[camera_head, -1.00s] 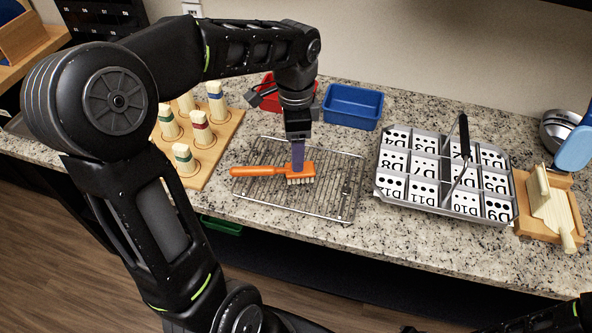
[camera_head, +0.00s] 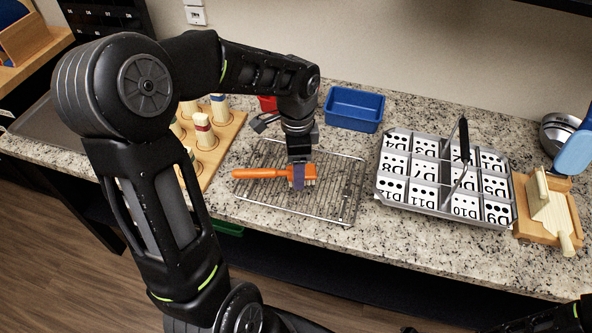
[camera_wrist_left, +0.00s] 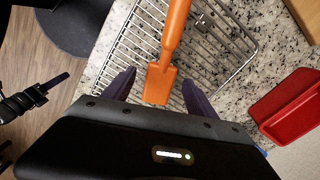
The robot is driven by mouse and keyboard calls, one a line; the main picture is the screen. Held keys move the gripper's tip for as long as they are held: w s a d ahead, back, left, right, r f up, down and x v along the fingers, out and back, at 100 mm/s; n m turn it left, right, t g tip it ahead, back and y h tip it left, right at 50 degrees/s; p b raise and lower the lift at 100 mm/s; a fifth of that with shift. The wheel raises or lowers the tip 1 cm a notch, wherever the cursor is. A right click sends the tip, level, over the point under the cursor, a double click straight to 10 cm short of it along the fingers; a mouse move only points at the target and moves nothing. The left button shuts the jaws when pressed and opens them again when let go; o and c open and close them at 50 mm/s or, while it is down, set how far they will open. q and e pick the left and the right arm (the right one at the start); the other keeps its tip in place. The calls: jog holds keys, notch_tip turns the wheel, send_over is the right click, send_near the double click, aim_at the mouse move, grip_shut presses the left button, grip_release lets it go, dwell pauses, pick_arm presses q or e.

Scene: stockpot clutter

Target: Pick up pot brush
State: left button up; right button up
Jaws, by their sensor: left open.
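The orange pot brush (camera_head: 262,172) lies on a wire rack (camera_head: 338,205), its handle pointing left and its pale bristled head at the right. My left gripper (camera_head: 298,180) is open over the head, coming down from above. In the left wrist view, the orange brush head (camera_wrist_left: 159,84) sits between the two spread purple fingers of my left gripper (camera_wrist_left: 158,90), with a gap on each side. The bristles are hidden in that view. A dark gripper at the left edge of the wrist view is my right one (camera_wrist_left: 48,88); its jaw state is unclear.
A blue bin (camera_head: 354,108) and a red bin (camera_wrist_left: 290,105) stand behind the rack. A wooden board (camera_head: 226,138) with several pegs is at left. A divided metal tray (camera_head: 440,212) with numbered cards is at right.

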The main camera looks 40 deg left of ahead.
pick_arm(q)
notch_tip(320, 180, down, 2)
jog(key=shift+f, duration=0.1)
jog(key=shift+c, duration=0.5)
grip_shut()
dwell(0.6)
